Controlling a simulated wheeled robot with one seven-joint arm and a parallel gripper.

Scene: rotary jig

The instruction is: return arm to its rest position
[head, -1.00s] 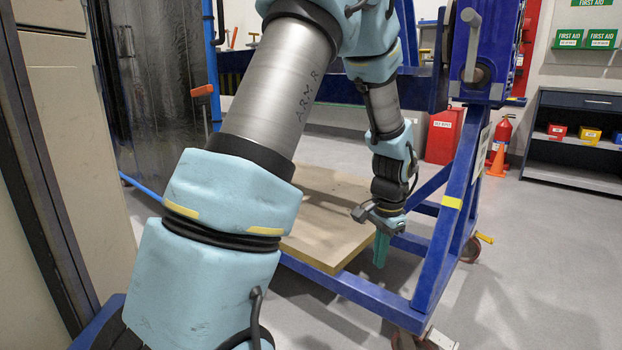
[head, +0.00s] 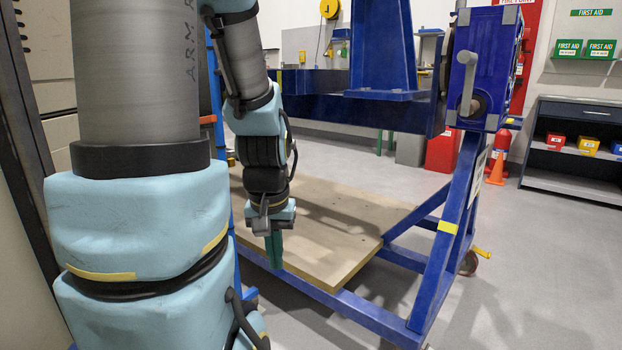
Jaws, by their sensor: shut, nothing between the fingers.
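My gripper (head: 274,250) hangs at the end of my light-blue arm, left of centre in the head view. Its green fingers point down and are closed together with nothing between them. In the picture it overlaps the near part of the wooden board (head: 345,262) on the blue jig frame; I cannot tell its height above the board. My arm's thick lower links fill the left side and hide part of the jig and floor behind them.
The blue rotary jig's post (head: 455,240) and crank box (head: 486,70) stand right of my gripper, with a blue beam (head: 340,112) across behind. A red bin (head: 444,150), an orange cone (head: 498,168) and a shelf unit (head: 575,150) stand farther back. Floor at the right is clear.

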